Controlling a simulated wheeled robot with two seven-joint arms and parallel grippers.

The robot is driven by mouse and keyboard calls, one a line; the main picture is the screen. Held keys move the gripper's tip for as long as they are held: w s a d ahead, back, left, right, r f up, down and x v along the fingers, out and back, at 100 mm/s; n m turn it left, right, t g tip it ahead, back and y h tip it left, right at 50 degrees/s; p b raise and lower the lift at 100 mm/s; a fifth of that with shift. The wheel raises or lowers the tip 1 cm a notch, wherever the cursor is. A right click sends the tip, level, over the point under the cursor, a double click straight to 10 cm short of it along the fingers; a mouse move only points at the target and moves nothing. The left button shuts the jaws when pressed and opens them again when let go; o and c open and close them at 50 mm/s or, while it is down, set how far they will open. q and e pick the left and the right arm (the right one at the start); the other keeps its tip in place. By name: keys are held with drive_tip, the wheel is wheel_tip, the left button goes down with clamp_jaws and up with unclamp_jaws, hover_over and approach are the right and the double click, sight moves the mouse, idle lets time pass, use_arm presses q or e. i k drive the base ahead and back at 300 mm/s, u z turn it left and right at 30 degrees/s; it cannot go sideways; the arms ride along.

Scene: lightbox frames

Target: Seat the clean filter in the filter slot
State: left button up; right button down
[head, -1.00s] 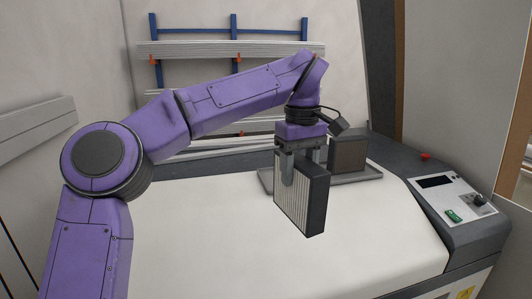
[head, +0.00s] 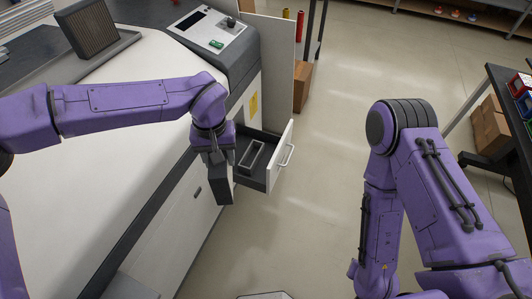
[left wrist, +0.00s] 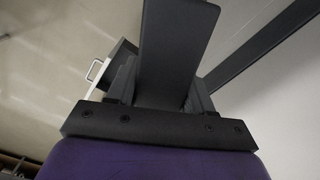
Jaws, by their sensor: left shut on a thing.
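My left gripper (head: 213,160) is shut on the clean filter (head: 219,188), a dark-framed block hanging upright beneath it. Its pleated face does not show now. The filter is just left of an open drawer (head: 270,176), apart from it as far as I can tell. The filter slot (head: 252,157) is a rectangular grey frame inside this drawer. In the left wrist view the filter (left wrist: 175,50) is a dark slab between the fingers, with the drawer (left wrist: 118,62) behind it to the left. My right arm shows, but its gripper is out of view.
A second, brownish filter (head: 92,28) stands on a grey tray (head: 122,42) on the white machine (head: 120,110). The drawer's handle (head: 287,156) faces right. A control panel (head: 208,28) is above the drawer. Bare floor (head: 320,140) lies to the right.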

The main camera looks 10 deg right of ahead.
sight(260, 156)
drive_tip(key=z, duration=1.4)
drive_tip(key=i, duration=3.1)
drive_tip(key=u, duration=3)
